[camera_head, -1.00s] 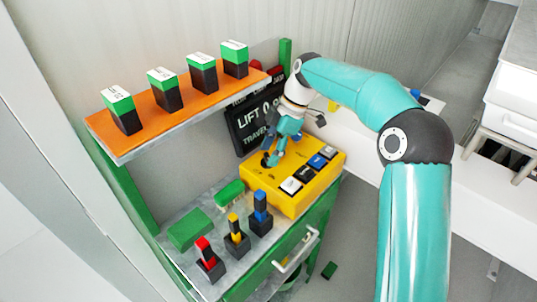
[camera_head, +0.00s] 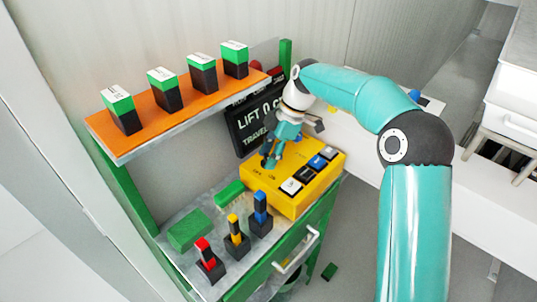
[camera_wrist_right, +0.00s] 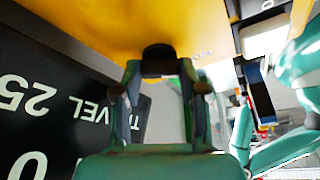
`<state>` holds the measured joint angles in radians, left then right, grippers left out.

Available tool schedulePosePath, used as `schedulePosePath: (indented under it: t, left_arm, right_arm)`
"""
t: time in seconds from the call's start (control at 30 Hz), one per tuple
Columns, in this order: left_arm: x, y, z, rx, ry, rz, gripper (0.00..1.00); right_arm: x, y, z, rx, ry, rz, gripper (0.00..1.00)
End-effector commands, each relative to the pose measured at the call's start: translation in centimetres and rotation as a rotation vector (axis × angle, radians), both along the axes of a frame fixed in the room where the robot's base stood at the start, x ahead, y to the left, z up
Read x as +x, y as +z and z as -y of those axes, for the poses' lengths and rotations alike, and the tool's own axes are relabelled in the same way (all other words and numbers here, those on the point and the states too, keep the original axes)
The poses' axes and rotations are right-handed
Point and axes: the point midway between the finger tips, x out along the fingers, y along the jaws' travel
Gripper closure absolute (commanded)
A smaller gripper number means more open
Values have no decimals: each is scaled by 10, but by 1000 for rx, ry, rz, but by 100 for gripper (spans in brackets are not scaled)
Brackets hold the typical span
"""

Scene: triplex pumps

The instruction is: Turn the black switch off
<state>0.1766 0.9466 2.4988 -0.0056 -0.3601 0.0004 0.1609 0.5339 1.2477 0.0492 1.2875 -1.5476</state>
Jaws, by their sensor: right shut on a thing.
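The yellow control box (camera_head: 293,207) sits on the right end of the bench. My right gripper (camera_head: 269,163) reaches down onto the left part of its top face. In the right wrist view the black switch (camera_wrist_right: 158,58) lies between the tips of my right gripper (camera_wrist_right: 159,75), which is shut on it. In the head view the fingers mostly hide the switch, and I cannot tell its exact angle. My left gripper is not in view.
White, black, blue and grey buttons line the box's right side. Red, yellow (camera_head: 236,235) and blue levers stand in front on the bench. An orange shelf (camera_head: 185,110) with several green-black blocks hangs above at left. A dark display (camera_head: 250,125) stands behind the box.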

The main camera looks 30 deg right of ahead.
Motion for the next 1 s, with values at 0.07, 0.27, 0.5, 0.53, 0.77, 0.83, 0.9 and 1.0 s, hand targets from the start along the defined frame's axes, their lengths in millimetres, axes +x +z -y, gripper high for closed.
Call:
schedulePosePath:
  t: [0.07,0.27,0.5,0.53,0.77,0.83,0.9,1.0]
  left_arm:
    - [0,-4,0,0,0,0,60]
    - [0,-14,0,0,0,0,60]
    - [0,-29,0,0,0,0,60]
    - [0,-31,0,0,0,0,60]
    - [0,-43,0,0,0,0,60]
    - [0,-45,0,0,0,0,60]
    - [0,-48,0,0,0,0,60]
    - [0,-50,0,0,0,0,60]
  right_arm:
    - [0,-1,0,-1,-23,2,93]
    - [0,-2,0,-1,-122,4,93]
    - [-1,-2,-1,-1,-317,5,93]
    - [-1,-2,-1,-1,-345,5,93]
    - [-2,-1,-2,-1,-562,6,93]
    - [-2,0,-2,0,-627,7,93]
    - [-2,0,-3,0,-691,6,93]
    - [-2,0,-3,0,-774,6,93]
